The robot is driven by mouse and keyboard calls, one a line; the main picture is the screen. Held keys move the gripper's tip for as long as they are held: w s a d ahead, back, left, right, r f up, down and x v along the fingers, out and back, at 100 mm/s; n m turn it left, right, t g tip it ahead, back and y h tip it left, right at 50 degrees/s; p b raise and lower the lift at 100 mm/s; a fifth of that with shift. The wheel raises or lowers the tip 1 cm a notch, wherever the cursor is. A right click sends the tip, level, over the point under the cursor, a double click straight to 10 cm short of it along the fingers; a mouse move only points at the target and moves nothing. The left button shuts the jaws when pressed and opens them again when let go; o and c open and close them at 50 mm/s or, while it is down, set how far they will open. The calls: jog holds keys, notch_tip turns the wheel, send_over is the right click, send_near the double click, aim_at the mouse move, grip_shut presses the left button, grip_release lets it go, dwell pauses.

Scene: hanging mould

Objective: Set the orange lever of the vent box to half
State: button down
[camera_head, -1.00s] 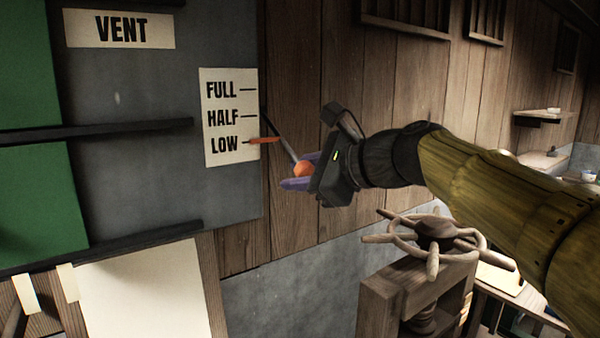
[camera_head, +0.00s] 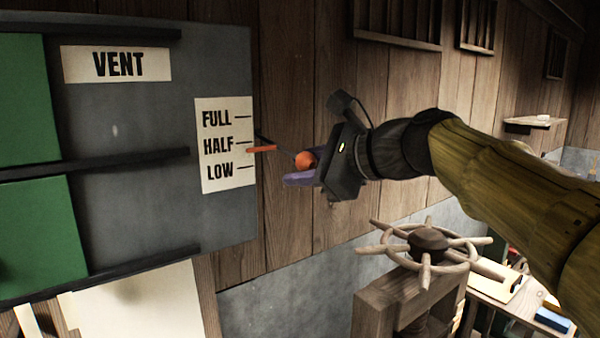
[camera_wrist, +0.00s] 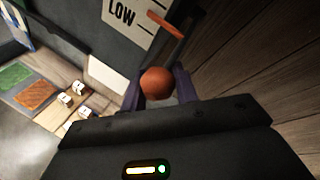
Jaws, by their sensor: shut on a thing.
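The grey vent box (camera_head: 150,150) carries a white scale card (camera_head: 215,180) reading FULL, HALF and LOW. An orange pointer (camera_head: 262,149) at the card's right edge sits a little below the HALF line and well above the LOW line. The lever's round orange knob (camera_head: 305,160) is between the purple fingers of my gripper (camera_head: 300,172), which is shut on it. In the wrist view the knob (camera_wrist: 157,83) sits between both fingers, with the pointer (camera_wrist: 166,25) beyond it.
A wooden stand with a spoked handwheel (camera_head: 428,243) is below my arm. Plank wall (camera_head: 290,60) lies behind the gripper. Dark rails (camera_head: 100,163) cross the green panel and box at left. A bench with small items is at lower right.

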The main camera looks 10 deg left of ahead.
jog(key=shift+s+r+p, duration=0.15)
jog(key=shift+r+p, duration=0.1)
jog(key=shift+r, duration=0.45)
jog(key=shift+s+r+p, duration=0.1)
jog(key=shift+r+p, duration=0.15)
jog(key=shift+r, duration=0.4)
jog(key=shift+a, duration=0.1)
jog(key=c, duration=1.4)
grip_release()
jog(key=shift+o, duration=1.4)
jog(key=shift+s, duration=0.25)
jog(key=shift+w+f, duration=0.1)
jog(key=shift+f, duration=0.05)
jog(key=shift+d, duration=0.25)
